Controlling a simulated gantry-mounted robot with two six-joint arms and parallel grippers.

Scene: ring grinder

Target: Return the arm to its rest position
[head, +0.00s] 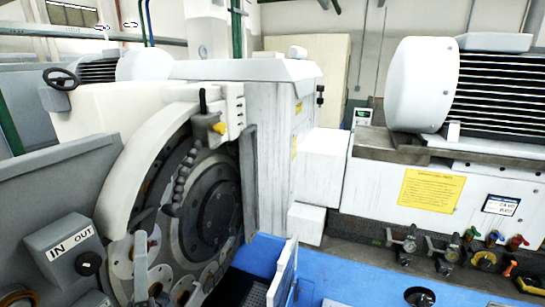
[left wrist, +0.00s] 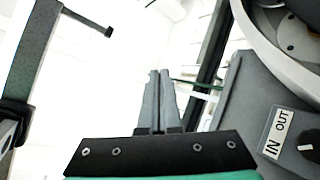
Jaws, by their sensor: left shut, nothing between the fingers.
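My left gripper (left wrist: 159,76) shows in the left wrist view, its two grey fingers together and nothing between them. The fingers point up the picture against a bright, washed-out background. The grey IN/OUT control box (left wrist: 285,130) is to the right of the fingers in that view, apart from them. The same box (head: 70,250) is at the lower left of the head view. I cannot clearly make out my left gripper in the head view. My right gripper is in neither view.
The grinder's round disc (head: 215,205), with ring-shaped holders, stands under a white curved guard (head: 150,160). A blue machine bed (head: 350,292) runs along the bottom. A white motor (head: 420,85) sits at the right above several valves. A pale upright grey piece (head: 141,270) stands before the disc.

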